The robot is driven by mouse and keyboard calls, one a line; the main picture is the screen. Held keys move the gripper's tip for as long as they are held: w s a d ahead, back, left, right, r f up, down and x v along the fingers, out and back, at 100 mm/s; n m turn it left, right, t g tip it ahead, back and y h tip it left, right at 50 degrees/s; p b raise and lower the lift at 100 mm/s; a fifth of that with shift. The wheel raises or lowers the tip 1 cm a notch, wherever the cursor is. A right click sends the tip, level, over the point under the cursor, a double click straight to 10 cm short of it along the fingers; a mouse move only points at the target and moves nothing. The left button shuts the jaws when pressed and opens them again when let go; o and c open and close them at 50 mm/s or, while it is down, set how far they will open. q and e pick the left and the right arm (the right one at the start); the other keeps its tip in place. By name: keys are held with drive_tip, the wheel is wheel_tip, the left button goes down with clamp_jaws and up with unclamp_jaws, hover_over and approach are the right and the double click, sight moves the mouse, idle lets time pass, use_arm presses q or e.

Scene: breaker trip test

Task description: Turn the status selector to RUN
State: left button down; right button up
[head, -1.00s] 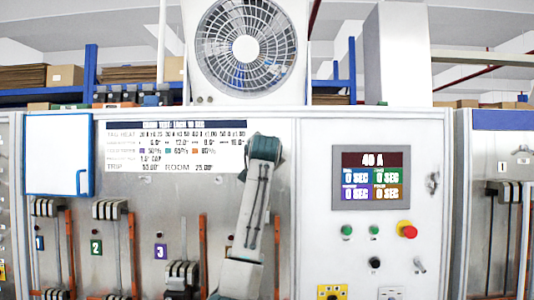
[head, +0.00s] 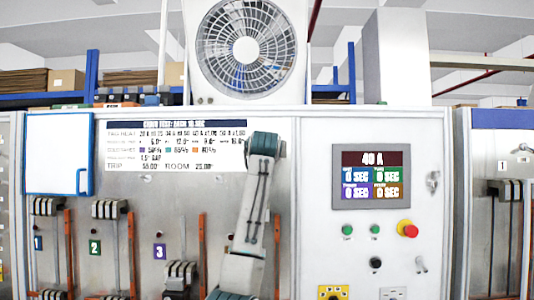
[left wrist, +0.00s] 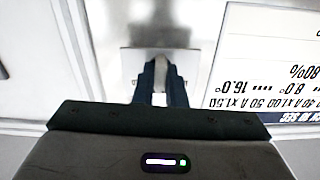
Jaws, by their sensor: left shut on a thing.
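In the left wrist view, which is upside down, my left gripper (left wrist: 161,86) has its dark fingers closed on a small pale knob (left wrist: 161,64). I take this knob for the status selector. It stands on a light metal plate (left wrist: 131,62) on the panel beside the printed sign. A dark shape, perhaps a shadow, lies beyond the fingertips. No RUN mark or other position label can be read. In the head view my left arm stands in front of the panel, right of the sign, and hides the selector and fingertips. My right gripper is in neither view.
The sign (head: 140,160) is left of my arm. Breakers with grey handles and orange bars stand lower left. To the right is a control panel with a screen (head: 370,160), a red emergency button (head: 407,229) and small switches. A fan (head: 246,47) stands on top.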

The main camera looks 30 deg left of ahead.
use_arm(q)
drive_tip(key=shift+n, duration=0.3)
idle(0.4)
drive_tip(key=c, duration=1.5)
unclamp_jaws()
drive_tip(key=b+v, duration=0.5)
drive_tip(key=v, duration=0.6)
drive_tip(key=shift+b, duration=0.4)
drive_tip(key=shift+w+d+f, duration=0.1)
drive_tip(key=shift+f, duration=0.05)
